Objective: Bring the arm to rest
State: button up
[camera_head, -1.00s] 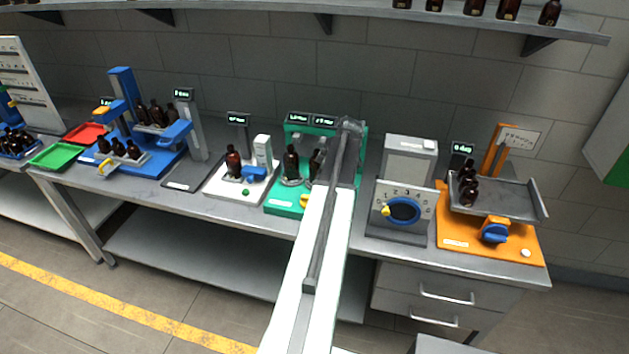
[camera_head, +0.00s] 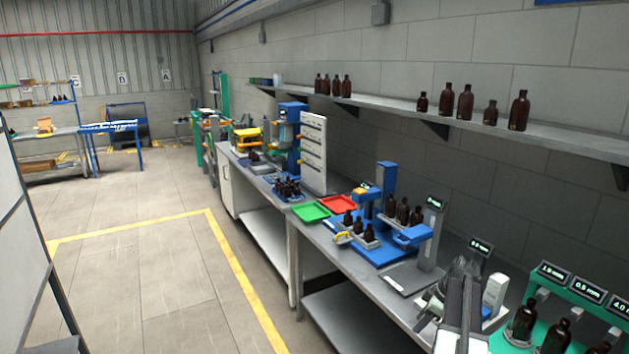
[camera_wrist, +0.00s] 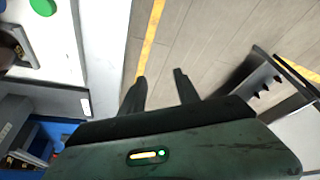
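My gripper shows in the wrist view (camera_wrist: 160,88), with its two dark fingers apart and only floor between them. It is open and empty. In the head view my arm (camera_head: 458,318) comes up from the bottom edge at the lower right and ends in front of the bench's near stations. The fingers cannot be made out there. In the wrist view a pale station with a green button (camera_wrist: 43,6) lies at the upper left, apart from the fingers.
The bench (camera_head: 318,238) runs along the wall with a blue station (camera_head: 385,232), a green tray (camera_head: 311,212) and a red tray (camera_head: 338,204). A green station (camera_head: 560,335) with amber bottles is at lower right. Bottles (camera_head: 466,103) stand on the wall shelf. Open floor (camera_head: 140,260) lies left.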

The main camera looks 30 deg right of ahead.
jog(key=w+a+f+n+g+b, duration=0.1)
jog(key=w+a, duration=0.3)
jog(key=a, duration=0.8)
jog(key=w+a+f+n+g+b, duration=0.15)
jog(key=w+a, duration=0.25)
jog(key=a, duration=0.7)
jog(key=w+a+f+n, duration=0.1)
jog(key=w+a, duration=0.2)
jog(key=a, duration=0.9)
jog(key=s+a+f+m+h, duration=0.1)
jog(key=s+a+m, duration=0.2)
jog(key=a+m, duration=0.2)
jog(key=s+a+f+m+h+b, duration=0.1)
jog(key=s+a+m, duration=0.3)
jog(key=a, duration=0.4)
jog(key=shift+a+m+g, duration=0.25)
jog(key=shift+m+g, duration=0.2)
jog(key=shift+m, duration=0.2)
jog(key=shift+f, duration=0.1)
jog(key=shift+d, duration=0.15)
